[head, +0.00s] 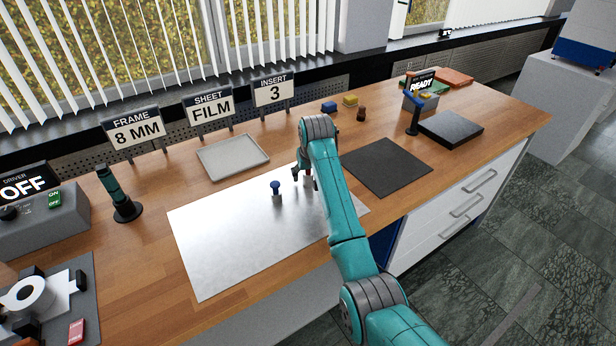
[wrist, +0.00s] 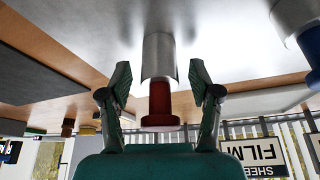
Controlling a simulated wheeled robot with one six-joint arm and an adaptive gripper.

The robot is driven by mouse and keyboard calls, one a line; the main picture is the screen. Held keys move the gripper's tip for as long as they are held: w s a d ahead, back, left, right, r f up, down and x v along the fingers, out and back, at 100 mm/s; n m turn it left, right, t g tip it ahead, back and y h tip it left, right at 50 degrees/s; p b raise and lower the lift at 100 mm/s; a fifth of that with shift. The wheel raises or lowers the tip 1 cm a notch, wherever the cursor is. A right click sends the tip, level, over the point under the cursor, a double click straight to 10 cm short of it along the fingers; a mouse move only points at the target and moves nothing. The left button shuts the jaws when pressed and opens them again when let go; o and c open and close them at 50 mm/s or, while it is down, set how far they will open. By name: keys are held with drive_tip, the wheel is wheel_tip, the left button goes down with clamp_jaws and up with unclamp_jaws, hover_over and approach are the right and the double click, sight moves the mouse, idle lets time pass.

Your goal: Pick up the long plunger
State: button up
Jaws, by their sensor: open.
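A plunger with a silver cylinder and a red cap (wrist: 159,95) stands on the shiny metal sheet (head: 225,250). In the wrist view, which is upside down, it sits between the two spread fingers of my gripper (wrist: 160,72), with a gap on each side. In the head view my arm and gripper (head: 304,178) mostly hide it. A second plunger with a blue cap (head: 277,188) stands on the sheet to the left, and it also shows at the right edge of the wrist view (wrist: 311,42). I cannot tell for certain which plunger is longer.
A grey tray (head: 233,156) and signs including "SHEET FILM" (head: 208,107) stand behind the sheet. A dark mat (head: 387,167) lies to the right. A teal upright tool (head: 116,190) stands at the left, near the driver box (head: 45,222). Small blocks (head: 350,101) lie at the back.

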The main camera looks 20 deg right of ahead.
clamp_jaws()
drive_tip(key=shift+r, duration=0.1)
